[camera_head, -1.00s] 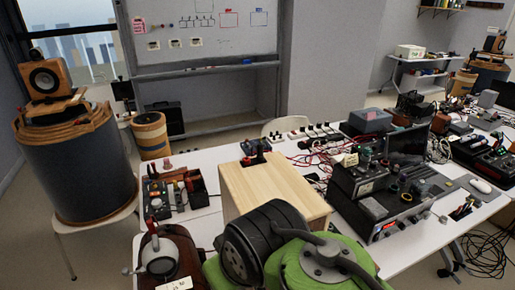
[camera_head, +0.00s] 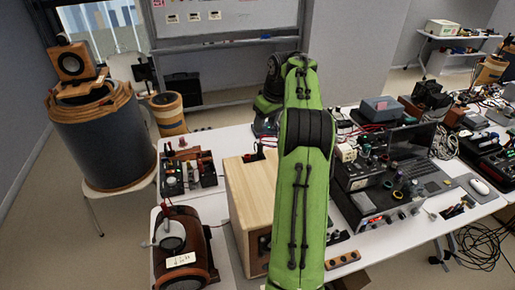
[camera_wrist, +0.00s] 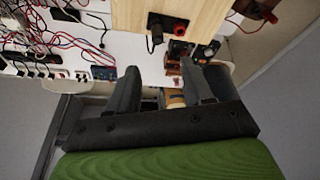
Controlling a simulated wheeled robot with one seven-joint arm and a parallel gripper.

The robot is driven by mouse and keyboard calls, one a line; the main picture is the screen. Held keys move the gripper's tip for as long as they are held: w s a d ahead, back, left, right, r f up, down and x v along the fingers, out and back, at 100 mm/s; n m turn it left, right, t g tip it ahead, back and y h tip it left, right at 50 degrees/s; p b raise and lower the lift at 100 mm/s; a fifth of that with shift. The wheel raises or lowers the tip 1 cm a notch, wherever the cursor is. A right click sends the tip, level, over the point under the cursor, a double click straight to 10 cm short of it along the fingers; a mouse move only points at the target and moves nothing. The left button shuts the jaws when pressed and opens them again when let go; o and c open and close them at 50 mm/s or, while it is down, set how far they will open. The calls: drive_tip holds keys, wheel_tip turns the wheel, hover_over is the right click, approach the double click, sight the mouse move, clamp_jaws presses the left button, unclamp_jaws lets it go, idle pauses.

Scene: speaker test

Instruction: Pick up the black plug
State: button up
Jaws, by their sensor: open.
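A black plug (camera_wrist: 154,29) shows beside a red one (camera_wrist: 180,28) on a dark terminal plate at the edge of the wooden box, in the wrist view. Whether the black plug is seated in the plate is too small to tell. My gripper (camera_wrist: 158,68) is open, with its two dark fingers apart and nothing seen between their tips. In that picture the tips lie just below the plugs, and no contact shows. In the head view my green arm reaches across the wooden box (camera_head: 247,190), and its fingers cannot be made out.
The white table (camera_head: 218,140) is crowded. A dark instrument (camera_head: 367,195) and a laptop (camera_head: 410,145) stand right of the box. A small device (camera_head: 187,174) and a brown rounded device (camera_head: 186,255) stand left. Red wires (camera_wrist: 75,40) lie near the gripper in the wrist view.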

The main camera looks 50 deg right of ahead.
sight(260, 144)
drive_tip(key=x, duration=0.6)
drive_tip(key=shift+d+f+b, duration=0.15)
drive_tip(key=shift+d+b, duration=0.15)
drive_tip(key=x, duration=0.4)
drive_tip(key=shift+a+f, duration=0.15)
drive_tip(key=shift+f, duration=0.25)
drive_tip(key=shift+w+f, duration=0.1)
drive_tip(key=shift+f, duration=0.2)
drive_tip(key=shift+r, duration=0.1)
drive_tip(key=shift+c, duration=0.9)
clamp_jaws()
